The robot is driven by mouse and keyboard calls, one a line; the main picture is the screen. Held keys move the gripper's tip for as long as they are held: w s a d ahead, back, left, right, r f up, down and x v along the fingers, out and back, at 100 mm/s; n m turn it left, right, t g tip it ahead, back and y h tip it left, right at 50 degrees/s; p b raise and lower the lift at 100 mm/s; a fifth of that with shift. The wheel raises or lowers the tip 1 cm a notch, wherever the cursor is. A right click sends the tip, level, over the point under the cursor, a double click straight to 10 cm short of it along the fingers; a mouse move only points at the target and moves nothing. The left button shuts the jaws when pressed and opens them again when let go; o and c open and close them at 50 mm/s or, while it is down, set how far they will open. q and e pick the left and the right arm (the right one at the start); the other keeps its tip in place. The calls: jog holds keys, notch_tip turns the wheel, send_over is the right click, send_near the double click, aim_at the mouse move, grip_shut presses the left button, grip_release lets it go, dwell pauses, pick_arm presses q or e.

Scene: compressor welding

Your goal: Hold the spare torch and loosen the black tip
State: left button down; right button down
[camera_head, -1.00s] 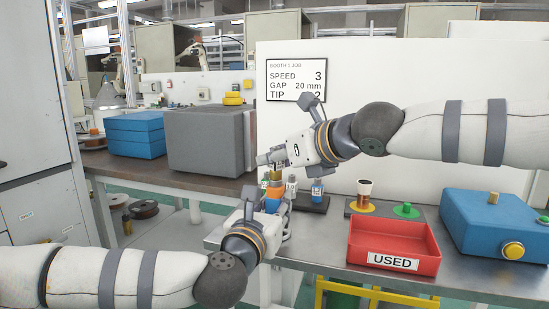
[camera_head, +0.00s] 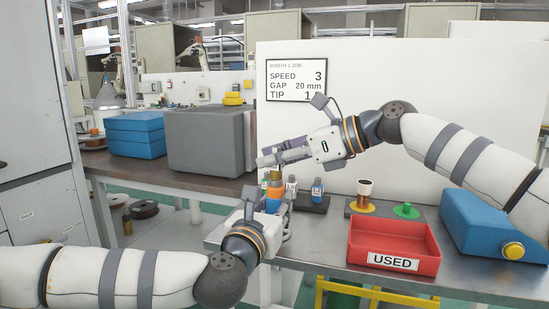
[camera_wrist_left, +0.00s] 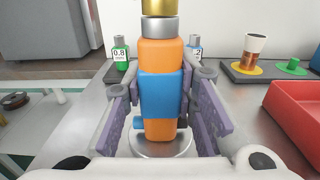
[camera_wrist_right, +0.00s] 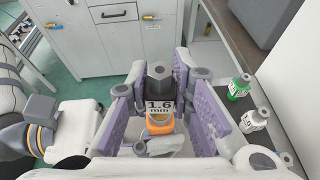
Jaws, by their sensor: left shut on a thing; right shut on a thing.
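The spare torch (camera_wrist_left: 161,60) has an orange body, a blue band and a gold collar. It stands upright in the left wrist view, and its top is cut off there. My left gripper (camera_head: 272,205) is shut on the torch body, one finger on each side. The black tip (camera_wrist_right: 159,73), with a label reading 1.6 mm, tops the torch in the right wrist view, above a gold and orange part. My right gripper (camera_head: 268,158) reaches in from the right above the torch, shut on the tip. In the head view its fingers hide the tip.
A red USED tray (camera_head: 390,263), a brown-white cup (camera_head: 364,188), a green knob (camera_head: 406,210) and a blue box (camera_head: 480,220) are right. The sign (camera_head: 297,80) is partly covered.

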pick_arm(q)
jog(key=shift+f, duration=0.15)
pick_arm(e)
jog(key=shift+f, duration=0.1)
jog(key=shift+n+g+y, duration=0.3)
jog(key=shift+n+g, duration=0.4)
jog(key=shift+g, duration=0.1)
jog(key=shift+n+g, duration=0.3)
jog(key=shift+g, duration=0.1)
jog(key=c, duration=1.3)
grip_release()
jog(key=shift+c, duration=0.2)
pick_arm(q)
jog(key=c, duration=1.2)
grip_release()
pick_arm(e)
jog(key=v, duration=1.2)
jog(key=shift+s, duration=0.1)
